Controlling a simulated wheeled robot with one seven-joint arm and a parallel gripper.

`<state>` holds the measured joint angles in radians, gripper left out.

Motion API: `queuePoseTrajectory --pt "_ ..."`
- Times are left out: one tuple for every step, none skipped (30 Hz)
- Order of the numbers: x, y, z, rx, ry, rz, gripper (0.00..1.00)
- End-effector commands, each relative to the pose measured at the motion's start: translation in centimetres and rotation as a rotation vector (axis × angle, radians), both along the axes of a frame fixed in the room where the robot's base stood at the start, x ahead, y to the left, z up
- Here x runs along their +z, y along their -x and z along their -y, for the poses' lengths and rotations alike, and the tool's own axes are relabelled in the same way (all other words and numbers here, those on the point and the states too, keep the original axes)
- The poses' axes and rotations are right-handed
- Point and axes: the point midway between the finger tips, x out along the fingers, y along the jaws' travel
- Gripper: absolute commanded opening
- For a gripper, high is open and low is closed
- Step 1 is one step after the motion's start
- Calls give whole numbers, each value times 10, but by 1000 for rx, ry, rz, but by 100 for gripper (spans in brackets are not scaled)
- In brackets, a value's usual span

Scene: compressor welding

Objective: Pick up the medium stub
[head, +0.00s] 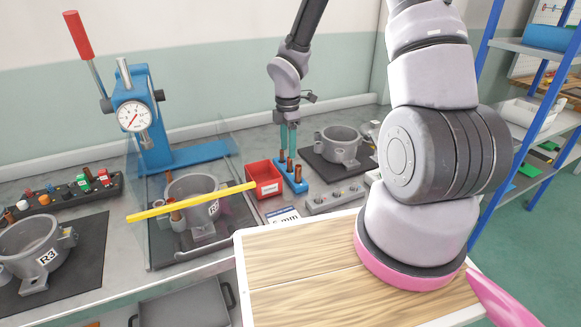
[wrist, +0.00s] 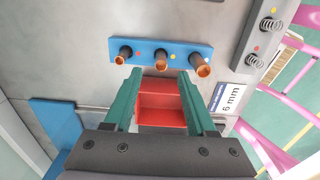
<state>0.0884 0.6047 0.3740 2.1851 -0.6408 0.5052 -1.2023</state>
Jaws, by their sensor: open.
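A blue holder (head: 293,182) carries three upright copper stubs in a row on the bench. It also shows in the wrist view (wrist: 185,48). The middle stub (wrist: 161,62) looks like the medium one, between the left stub (wrist: 124,55) and the right stub (wrist: 202,68). Sizes are hard to compare. My gripper (wrist: 161,76) points down with its two green fingers open and nothing between them. In the head view my gripper (head: 288,148) is above the holder and partly overlaps the stubs. In the wrist view the middle stub lies just beyond the gap between the fingertips.
A red bin (head: 264,178) stands left of the holder. A grey block with springs (head: 333,198) is to its right. A ported housing (head: 340,145) sits behind on a dark mat. A yellow bar (head: 190,202) crosses the press station at left. A wooden surface (head: 300,272) is in front.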

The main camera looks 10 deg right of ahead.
Motion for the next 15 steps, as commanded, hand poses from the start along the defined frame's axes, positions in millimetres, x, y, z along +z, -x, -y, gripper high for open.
queuePoseTrajectory --pt "-5 0 -1 2 0 -1 56" --pt "-7 0 0 0 0 -1 56" --pt "-10 0 0 -1 0 -1 56" --pt "-11 0 0 -1 0 -1 56" --pt "-14 0 0 0 0 -1 56" --pt "-17 0 1 1 0 -1 56" --pt "-21 1 1 0 0 -1 56" --pt "-25 1 2 0 1 -2 56" --pt "-32 1 3 1 1 -3 56" --pt "-37 1 4 1 2 -3 56" --pt "-42 1 5 0 1 -2 56" --pt "-48 1 5 -1 2 -3 56" --pt "-51 1 4 0 0 -2 56" --pt "-55 1 4 0 0 -1 56" --pt "-58 0 5 -1 1 -1 56"
